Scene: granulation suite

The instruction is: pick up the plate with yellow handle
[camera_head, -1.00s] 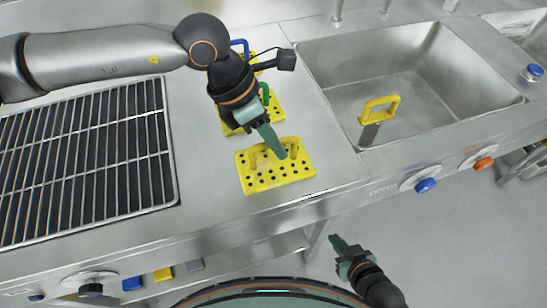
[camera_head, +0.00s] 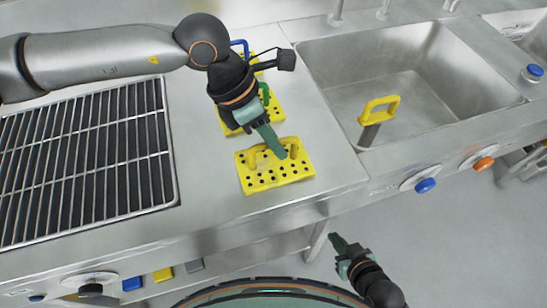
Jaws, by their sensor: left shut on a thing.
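The yellow perforated plate with a yellow handle (camera_head: 275,176) lies on the steel counter, left of the sink. My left gripper (camera_head: 275,150) is at this plate from above, its fingers shut on the yellow handle, which they partly hide. The plate looks flat on the counter or very close to it. A second yellow perforated plate with a green handle (camera_head: 240,128) lies just behind, partly hidden by my gripper. My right gripper (camera_head: 338,244) is low, in front of the counter and away from the plates; whether its fingers are apart is not clear.
A blue handle (camera_head: 240,45) stands behind my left gripper. A black grill grate (camera_head: 90,150) fills the left. The sink (camera_head: 420,90) holds a yellow-handled tool (camera_head: 379,108) at its near edge. Blue knob (camera_head: 426,186) and orange knob (camera_head: 484,164) are on the counter front.

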